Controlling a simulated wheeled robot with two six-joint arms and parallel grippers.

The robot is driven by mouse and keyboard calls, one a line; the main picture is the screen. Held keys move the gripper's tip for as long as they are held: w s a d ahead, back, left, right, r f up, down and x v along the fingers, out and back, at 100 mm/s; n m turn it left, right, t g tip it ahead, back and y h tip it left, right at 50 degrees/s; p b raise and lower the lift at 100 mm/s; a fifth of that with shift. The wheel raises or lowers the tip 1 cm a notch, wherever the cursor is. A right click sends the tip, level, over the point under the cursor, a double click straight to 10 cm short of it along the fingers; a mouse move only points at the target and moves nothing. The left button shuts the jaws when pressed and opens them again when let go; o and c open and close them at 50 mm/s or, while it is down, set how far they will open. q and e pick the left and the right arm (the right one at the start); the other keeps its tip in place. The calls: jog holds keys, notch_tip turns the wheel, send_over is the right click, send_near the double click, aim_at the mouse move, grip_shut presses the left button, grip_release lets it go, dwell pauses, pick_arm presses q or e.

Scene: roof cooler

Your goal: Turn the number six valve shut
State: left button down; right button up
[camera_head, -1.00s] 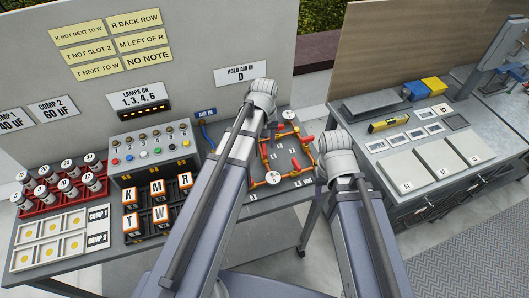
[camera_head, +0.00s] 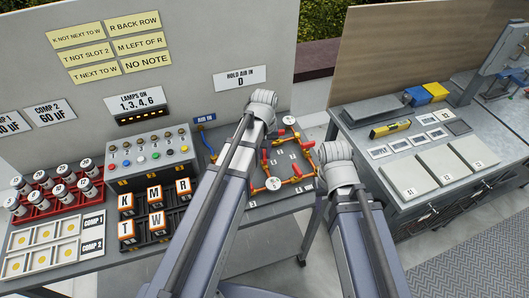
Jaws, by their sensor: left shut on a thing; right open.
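The valve board (camera_head: 285,207) lies on the bench in the middle, with orange pipes, red valve levers (camera_head: 309,143) and round white gauges (camera_head: 273,184). Small number tags sit on it, too small to read surely, so I cannot tell which valve is number six. My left gripper (camera_head: 262,106) is over the back left of the board. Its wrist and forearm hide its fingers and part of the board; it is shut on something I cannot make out. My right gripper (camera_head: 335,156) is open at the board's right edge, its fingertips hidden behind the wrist.
A lamp and button box (camera_head: 150,155), lettered blocks (camera_head: 126,202) and a red rack of capacitors (camera_head: 45,205) stand left of the board. A grey cabinet (camera_head: 400,205) stands right, across a gap.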

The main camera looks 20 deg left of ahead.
dwell(0.6)
pick_arm(q)
jog(key=m, duration=0.6)
jog(key=shift+m, duration=0.4)
jog(key=m, duration=0.3)
jog(key=shift+m, duration=2)
jog(key=c, duration=0.8)
grip_release()
jog(key=shift+c, duration=0.2)
